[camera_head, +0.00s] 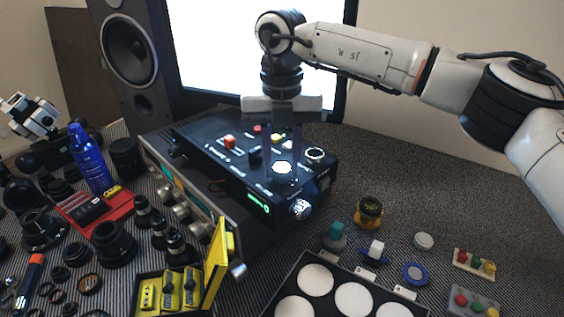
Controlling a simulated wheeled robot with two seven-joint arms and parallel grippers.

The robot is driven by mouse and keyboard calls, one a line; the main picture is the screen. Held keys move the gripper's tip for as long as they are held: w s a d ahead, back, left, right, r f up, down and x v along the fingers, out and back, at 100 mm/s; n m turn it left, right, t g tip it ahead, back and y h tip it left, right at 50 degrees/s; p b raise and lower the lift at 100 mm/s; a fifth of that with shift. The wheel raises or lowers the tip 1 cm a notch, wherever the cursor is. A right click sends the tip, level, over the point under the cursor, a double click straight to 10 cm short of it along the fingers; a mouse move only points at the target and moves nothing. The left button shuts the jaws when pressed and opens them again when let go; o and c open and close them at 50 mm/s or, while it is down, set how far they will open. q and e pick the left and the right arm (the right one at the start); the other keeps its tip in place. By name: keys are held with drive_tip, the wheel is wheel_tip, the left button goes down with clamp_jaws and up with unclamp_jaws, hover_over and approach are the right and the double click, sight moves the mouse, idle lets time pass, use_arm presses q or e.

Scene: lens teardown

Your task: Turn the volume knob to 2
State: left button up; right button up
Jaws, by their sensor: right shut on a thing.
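A black control box (222,160) with small knobs and buttons on top sits in the middle, on top of a wider silver-fronted unit. My right gripper (283,180) points straight down over the front right of the box. Its two see-through fingers are shut on a round, pale-topped knob (282,168). A second round knob (314,155) is to its right, and a silver knob (300,209) is on the front face. A small green display (259,204) is on the front; its reading is too small to be sure of. The printed labels are too small to read.
The silver-fronted unit (190,215) has several knobs. A monitor (215,50) and a speaker (128,55) stand behind. Lenses, a blue bottle (90,160) and a yellow case (216,262) crowd the left. A tray of white discs (315,278) lies at front right.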

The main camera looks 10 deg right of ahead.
sight(282, 168)
drive_tip(key=shift+r, duration=0.1)
idle(0.4)
drive_tip(key=o, duration=1)
drive_tip(key=shift+o, duration=0.2)
wheel_tip(282, 168, up, 10)
drive_tip(key=shift+r, duration=0.1)
